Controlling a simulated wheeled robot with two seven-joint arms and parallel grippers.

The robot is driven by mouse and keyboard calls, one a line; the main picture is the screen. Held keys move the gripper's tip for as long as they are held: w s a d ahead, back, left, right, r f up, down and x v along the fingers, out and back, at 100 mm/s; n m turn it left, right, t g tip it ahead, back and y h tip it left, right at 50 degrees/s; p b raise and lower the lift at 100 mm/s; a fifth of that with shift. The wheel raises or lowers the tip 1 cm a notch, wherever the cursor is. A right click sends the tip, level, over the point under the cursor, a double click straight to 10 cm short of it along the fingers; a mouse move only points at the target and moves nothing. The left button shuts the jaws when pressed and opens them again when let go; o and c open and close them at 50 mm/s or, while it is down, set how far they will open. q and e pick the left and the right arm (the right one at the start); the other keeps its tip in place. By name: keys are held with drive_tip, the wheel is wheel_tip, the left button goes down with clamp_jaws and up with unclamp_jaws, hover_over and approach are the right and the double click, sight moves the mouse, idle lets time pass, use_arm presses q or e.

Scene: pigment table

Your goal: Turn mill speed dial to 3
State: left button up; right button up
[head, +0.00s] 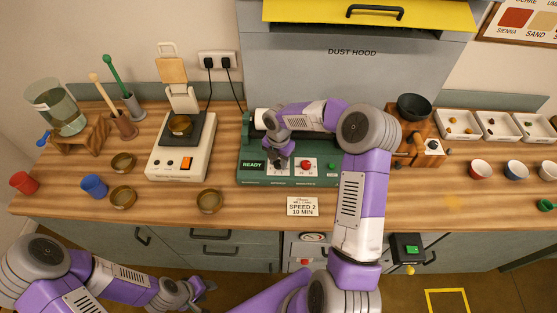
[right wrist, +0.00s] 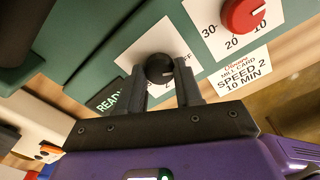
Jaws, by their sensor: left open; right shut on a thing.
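The green mill (head: 243,150) stands at the back middle of the bench, with a READY display on its front panel. Its black speed dial (right wrist: 159,67) sits on a white scale plate in the right wrist view. My right gripper (head: 281,165) is at the dial, its two fingers on either side of it and shut on it. The fingers hide most of the scale, so the setting cannot be read. The red timer dial (head: 309,164) is just right of it and also shows in the right wrist view (right wrist: 242,14). My left gripper (head: 207,291) is open and empty, low in front of the cabinets.
A card (head: 303,206) reading "SPEED 2 10 MIN" is at the bench's front edge below the mill. A white scale device (head: 176,160) stands left of the mill. A wooden stand with a black bowl (head: 413,106) is to the right. The dust hood (head: 352,75) rises behind.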

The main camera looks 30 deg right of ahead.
sight(279, 163)
drive_tip(key=m+b, duration=0.1)
drive_tip(key=m, duration=0.5)
drive_tip(key=shift+w+m, duration=0.1)
drive_tip(key=shift+m, duration=0.3)
drive_tip(key=m+b, duration=0.1)
drive_tip(key=m, duration=0.5)
drive_tip(key=m+b, duration=0.1)
drive_tip(key=m, duration=0.5)
drive_tip(key=shift+m, duration=0.4)
drive_tip(key=m, duration=0.6)
drive_tip(key=o, duration=1)
drive_tip(key=shift+o, duration=0.2)
wheel_tip(279, 163, up, 8)
drive_tip(key=shift+f+p, duration=0.2)
drive_tip(key=shift+p, duration=0.15)
